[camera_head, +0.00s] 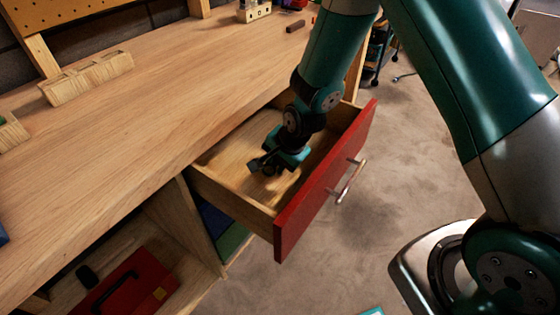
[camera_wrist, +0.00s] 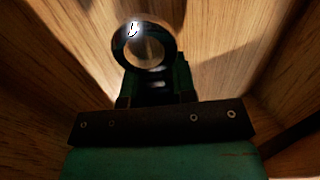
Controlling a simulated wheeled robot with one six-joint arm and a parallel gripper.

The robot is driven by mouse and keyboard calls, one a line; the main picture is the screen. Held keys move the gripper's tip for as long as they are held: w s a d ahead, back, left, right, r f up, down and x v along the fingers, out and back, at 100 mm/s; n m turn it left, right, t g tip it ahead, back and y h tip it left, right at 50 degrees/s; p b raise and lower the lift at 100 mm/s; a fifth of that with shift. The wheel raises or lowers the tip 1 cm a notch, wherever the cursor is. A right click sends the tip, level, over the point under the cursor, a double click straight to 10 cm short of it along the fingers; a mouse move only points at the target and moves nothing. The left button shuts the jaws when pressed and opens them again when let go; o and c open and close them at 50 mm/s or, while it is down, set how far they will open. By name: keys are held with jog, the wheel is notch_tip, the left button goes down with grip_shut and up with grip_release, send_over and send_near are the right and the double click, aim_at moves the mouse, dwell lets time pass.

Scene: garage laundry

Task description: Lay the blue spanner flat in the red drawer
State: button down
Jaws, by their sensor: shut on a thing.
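The red drawer (camera_head: 322,186) is pulled out from the workbench; its wooden inside is open at the top. My gripper (camera_head: 268,167) is down inside the drawer, shut on the spanner. In the wrist view, a ring end (camera_wrist: 148,62) of the spanner sticks out past my gripper, with the drawer's wood beyond it. The ring looks dark with a bright glint, so its blue hardly shows. My gripper hides the rest of the spanner. I cannot tell whether the spanner touches the drawer floor.
The wooden worktop (camera_head: 150,130) lies left of the drawer, with a wooden block (camera_head: 90,77) towards the back. A red case (camera_head: 130,285) sits on the shelf below. The drawer's metal handle (camera_head: 350,181) faces open grey floor. The drawer walls stand close around my gripper.

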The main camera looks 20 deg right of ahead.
jog(key=shift+s+d+f, duration=0.3)
jog(key=shift+s+f, duration=0.25)
jog(key=shift+f, duration=0.2)
jog(key=c, duration=1.1)
grip_release()
jog(key=shift+o, duration=1.3)
jog(key=w+p+v, duration=0.1)
jog(key=v, duration=1.7)
jog(key=shift+a+r+p, duration=0.3)
jog(key=shift+r+p, duration=0.1)
jog(key=shift+r, duration=0.05)
